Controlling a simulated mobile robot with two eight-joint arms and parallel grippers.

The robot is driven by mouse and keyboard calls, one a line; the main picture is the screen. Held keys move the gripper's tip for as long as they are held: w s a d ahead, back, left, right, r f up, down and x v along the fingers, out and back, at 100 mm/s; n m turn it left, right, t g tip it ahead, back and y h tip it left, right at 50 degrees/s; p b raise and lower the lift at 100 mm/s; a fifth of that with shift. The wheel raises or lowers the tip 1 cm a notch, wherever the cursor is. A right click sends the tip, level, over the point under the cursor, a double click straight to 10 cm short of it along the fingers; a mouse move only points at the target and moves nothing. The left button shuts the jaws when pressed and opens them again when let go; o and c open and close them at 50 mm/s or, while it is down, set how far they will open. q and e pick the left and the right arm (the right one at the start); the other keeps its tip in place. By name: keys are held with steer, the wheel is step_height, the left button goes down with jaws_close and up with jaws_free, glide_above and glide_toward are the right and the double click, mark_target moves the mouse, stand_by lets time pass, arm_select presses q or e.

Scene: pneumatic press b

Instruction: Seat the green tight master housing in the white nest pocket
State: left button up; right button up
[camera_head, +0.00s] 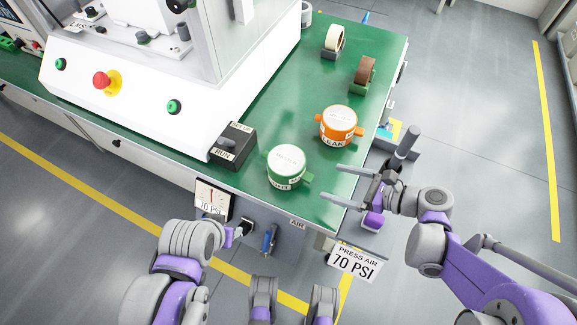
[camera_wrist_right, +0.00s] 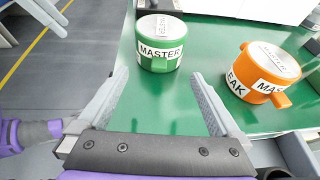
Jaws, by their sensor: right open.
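The green master housing (camera_head: 287,167), a round can with a white lid, a white label and side tabs, stands upright on the green bench top near its front edge. It also shows in the right wrist view (camera_wrist_right: 160,45), just beyond the fingertips. My right gripper (camera_head: 331,182) is open and empty. Its two fingers point at the housing from the right and are apart from it. The white nest pocket cannot be clearly picked out.
An orange leak master (camera_head: 338,124) stands behind and right of the green one. A black RUN switch box (camera_head: 232,145) is close on its left. The white press console (camera_head: 140,85) fills the upper left. Tape rolls (camera_head: 334,40) stand farther back.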

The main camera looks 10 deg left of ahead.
mark_target(303, 174)
steer(key=x, duration=0.2)
steer(key=shift+w+a+f, duration=0.1)
steer(key=shift+a+f, duration=0.1)
steer(key=shift+a, duration=0.15)
steer(key=x, duration=0.3)
steer(key=b+x, duration=0.1)
steer(key=x, duration=0.1)
steer(key=shift+w+a+f, duration=0.15)
steer(key=shift+a+f, duration=0.1)
steer(key=shift+f, duration=0.1)
jaws_close()
steer(key=shift+r, duration=0.1)
stand_by(0.7)
